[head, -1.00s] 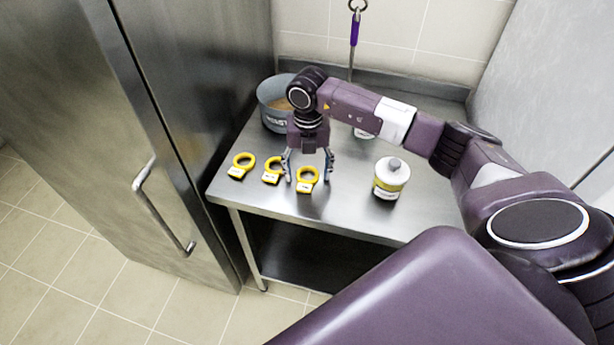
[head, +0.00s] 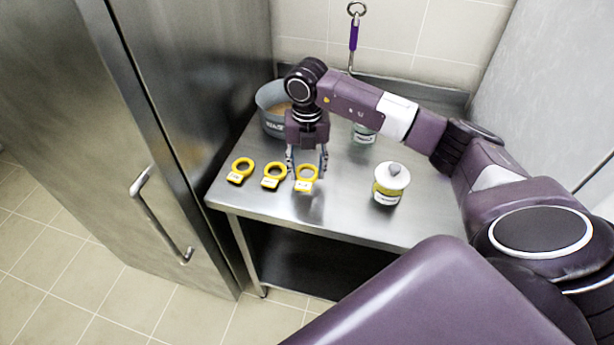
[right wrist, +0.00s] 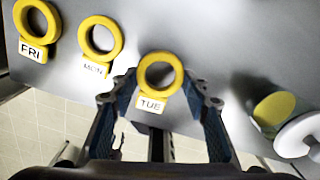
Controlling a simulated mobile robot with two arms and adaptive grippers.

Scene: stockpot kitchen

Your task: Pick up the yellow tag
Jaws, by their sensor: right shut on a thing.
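Three yellow ring tags with white labels show in the head view: a left one (head: 235,179), a middle one (head: 270,183) and a right one (head: 304,186). In the right wrist view they read FRI (right wrist: 33,50), MON (right wrist: 95,69) and TUE (right wrist: 152,104). My right gripper (head: 307,169) points down and is shut on the TUE tag, with a finger on either side of it; the fingers also show in the right wrist view (right wrist: 160,92). The TUE tag appears slightly above the table. The FRI and MON tags lie flat. My left gripper is not in view.
The steel table (head: 340,215) has a grey pot (head: 272,122) at the back left. A lidded jar (head: 390,185) stands to the right, another jar (head: 363,133) behind. A purple-handled utensil (head: 353,36) hangs on the wall. A steel cabinet (head: 190,120) borders the left.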

